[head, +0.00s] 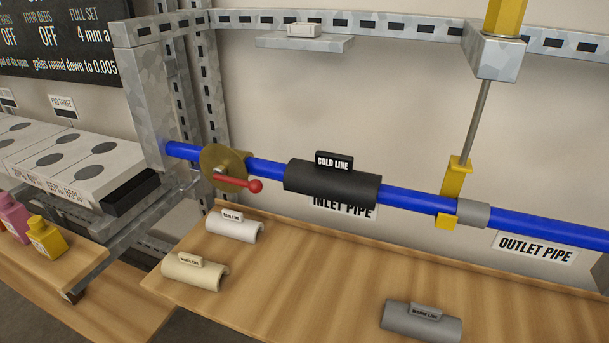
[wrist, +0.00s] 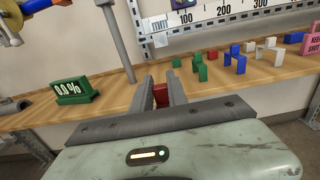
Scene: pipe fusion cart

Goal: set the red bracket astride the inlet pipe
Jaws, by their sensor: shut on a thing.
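The inlet pipe (head: 410,200) is a blue pipe running across the head view, sloping down to the right. A black sleeve marked COLD LINE (head: 331,184) sits around its middle, partly covering the INLET PIPE label. In the wrist view my gripper (wrist: 162,88) is shut on the red bracket (wrist: 161,97). Only a small red block of the bracket shows between the fingers; its legs are hidden. The gripper is over or near a wooden bench. My gripper and the red bracket are not in the head view.
A brass valve with a red lever (head: 238,182) and a yellow clamp on a rod (head: 455,180) stand along the pipe. Loose sleeves, one of them grey (head: 420,322), lie on the bench below. Several coloured brackets (wrist: 228,58) and a green 0.0 % display (wrist: 72,91) stand in the wrist view.

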